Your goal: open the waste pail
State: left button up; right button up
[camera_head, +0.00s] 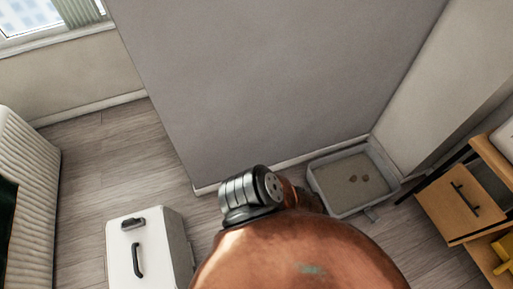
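The waste pail, most likely the white box (118,256), stands on the floor at the lower left in the head view. It has rounded corners, a small dark latch-like part near its far edge and a black bar handle in the middle of its white face. Its right side is shaded grey, and its lower end is cut off by the picture's edge. I see no open gap on the part that shows. Neither of my gripper's fingers can be seen in this view, and nothing is seen touching the pail.
A grey litter tray (338,205) lies by the wall corner at the right. A wooden cabinet (447,213) with a dark handle is at the right edge. A ribbed white radiator (30,200) is at the left. Wooden floor (100,165) is clear behind the pail. The bottom middle is blocked at close range.

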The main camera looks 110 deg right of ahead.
aim_at(470, 197)
jog(key=u, duration=4.9)
jog(key=i, duration=0.75)
jog(key=u, duration=1.85)
